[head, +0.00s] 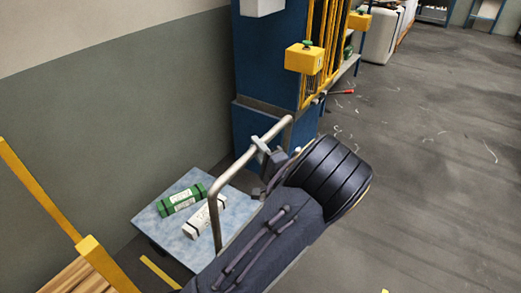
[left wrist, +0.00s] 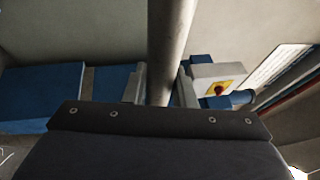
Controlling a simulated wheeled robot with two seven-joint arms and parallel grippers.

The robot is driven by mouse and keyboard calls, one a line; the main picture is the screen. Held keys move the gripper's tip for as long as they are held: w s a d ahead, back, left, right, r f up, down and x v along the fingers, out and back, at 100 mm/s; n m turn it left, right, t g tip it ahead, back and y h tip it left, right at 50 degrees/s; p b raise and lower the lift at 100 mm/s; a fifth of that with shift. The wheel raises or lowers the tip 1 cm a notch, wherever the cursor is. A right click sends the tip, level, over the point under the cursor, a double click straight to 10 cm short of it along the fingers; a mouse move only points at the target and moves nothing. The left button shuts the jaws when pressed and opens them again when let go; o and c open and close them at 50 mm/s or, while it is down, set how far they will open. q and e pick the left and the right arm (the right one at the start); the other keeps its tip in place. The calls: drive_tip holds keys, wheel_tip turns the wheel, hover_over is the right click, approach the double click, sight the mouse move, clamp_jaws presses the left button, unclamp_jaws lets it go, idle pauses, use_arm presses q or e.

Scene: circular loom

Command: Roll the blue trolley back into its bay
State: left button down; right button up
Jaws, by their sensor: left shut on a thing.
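The trolley has a pale blue, speckled deck (head: 150,222) and stands on the floor beside the wall, left of centre in the head view. Its bent grey tube handle (head: 216,190) rises from the deck. A green bundle (head: 181,199) and a white bundle (head: 205,216), both with dark bands, lie on the deck. My left gripper (head: 262,146) is shut on the handle's upper bar. In the left wrist view the tube (left wrist: 168,45) passes between the two fingers. My dark forearm hides the deck's right part. A short yellow floor line (head: 160,272) shows at the deck's near side. My right gripper is out of view.
A blue machine column (head: 262,60) with yellow bars and a yellow box (head: 304,58) stands just beyond the handle. A yellow rail (head: 40,190) and wooden slats (head: 72,279) are at the lower left. Open grey floor (head: 430,170) with scattered scraps lies to the right.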

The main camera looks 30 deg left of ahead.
use_arm(q)
drive_tip(key=shift+a, duration=0.2)
drive_tip(key=c, duration=1.2)
unclamp_jaws()
drive_tip(key=shift+a, duration=0.15)
drive_tip(key=b+v, duration=0.1)
drive_tip(key=v, duration=0.7)
